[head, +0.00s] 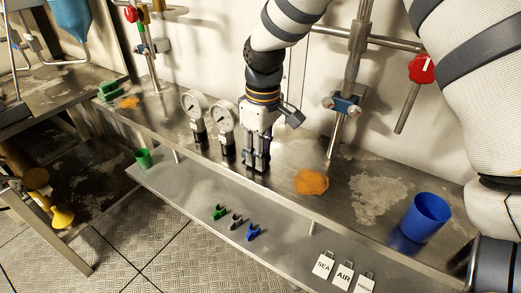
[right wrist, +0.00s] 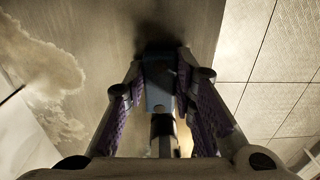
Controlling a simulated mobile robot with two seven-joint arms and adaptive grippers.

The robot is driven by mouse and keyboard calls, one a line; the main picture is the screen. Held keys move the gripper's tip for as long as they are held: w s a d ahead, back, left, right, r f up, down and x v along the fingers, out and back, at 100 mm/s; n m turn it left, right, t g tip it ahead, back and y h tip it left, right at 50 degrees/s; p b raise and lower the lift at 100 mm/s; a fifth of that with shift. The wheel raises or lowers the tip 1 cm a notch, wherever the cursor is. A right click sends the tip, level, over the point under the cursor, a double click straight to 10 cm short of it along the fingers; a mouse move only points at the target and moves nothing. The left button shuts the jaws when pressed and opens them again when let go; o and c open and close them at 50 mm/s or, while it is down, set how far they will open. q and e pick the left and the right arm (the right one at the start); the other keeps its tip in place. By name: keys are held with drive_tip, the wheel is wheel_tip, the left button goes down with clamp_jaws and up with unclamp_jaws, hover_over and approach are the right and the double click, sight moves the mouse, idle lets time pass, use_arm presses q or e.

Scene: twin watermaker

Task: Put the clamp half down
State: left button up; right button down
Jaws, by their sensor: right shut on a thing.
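My right gripper (head: 257,165) points down over the metal bench (head: 285,165), right of the two gauges. It is shut on a small blue-grey piece, the clamp half (right wrist: 160,92), which shows between the fingers in the right wrist view. In the head view the fingers mostly hide it, and I cannot tell whether it touches the bench. A blue clamp (head: 344,105) sits on the upright pipe to the right. My left gripper is not in view.
Two gauges (head: 194,103) (head: 222,115) stand close left of the gripper. An orange patch (head: 311,182) and a blue cup (head: 426,217) are to the right on the bench. Small clips (head: 252,232) and label tags (head: 323,265) lie on the lower shelf.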

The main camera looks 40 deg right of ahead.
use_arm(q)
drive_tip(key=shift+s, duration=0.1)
use_arm(e)
drive_tip(key=shift+s+f, duration=0.1)
drive_tip(key=shift+f, duration=0.35)
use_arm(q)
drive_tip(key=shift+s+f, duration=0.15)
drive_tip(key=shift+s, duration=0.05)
use_arm(e)
drive_tip(key=shift+s+f, duration=0.2)
drive_tip(key=shift+f, duration=0.35)
drive_tip(key=shift+a, duration=0.1)
drive_tip(key=c, duration=1.4)
unclamp_jaws()
drive_tip(key=shift+f, duration=0.1)
drive_tip(key=shift+o, duration=0.8)
drive_tip(key=shift+w+f, duration=0.1)
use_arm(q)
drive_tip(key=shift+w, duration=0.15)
use_arm(e)
drive_tip(key=shift+w+r, duration=0.1)
drive_tip(key=shift+r, duration=0.3)
